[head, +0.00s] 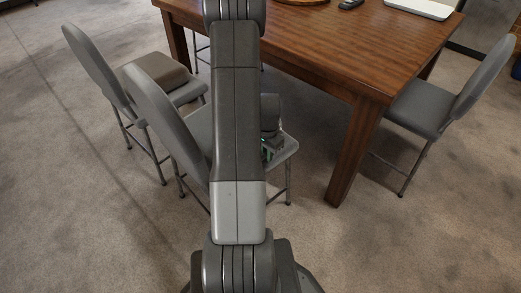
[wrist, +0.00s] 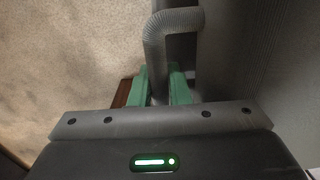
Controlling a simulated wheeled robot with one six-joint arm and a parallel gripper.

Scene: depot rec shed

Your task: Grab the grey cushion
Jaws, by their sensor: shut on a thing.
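A brownish-grey cushion (head: 157,73) lies on the seat of the far left folding chair in the head view. No other loose cushion shows clearly. My gripper (head: 266,150) is low at the middle chair (head: 285,146), well to the right of that cushion and apart from it. In the wrist view its green fingers (wrist: 161,88) are shut on a grey, ribbed, bent tube-like piece (wrist: 173,22). I cannot tell whether this piece belongs to the chair or to a cushion. My arm hides most of the middle chair's seat.
A wooden table (head: 330,45) stands behind the middle chair, its near leg (head: 352,150) to the right of my gripper. Another grey chair (head: 425,108) stands at the right. The carpet (head: 70,200) is clear at the front left.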

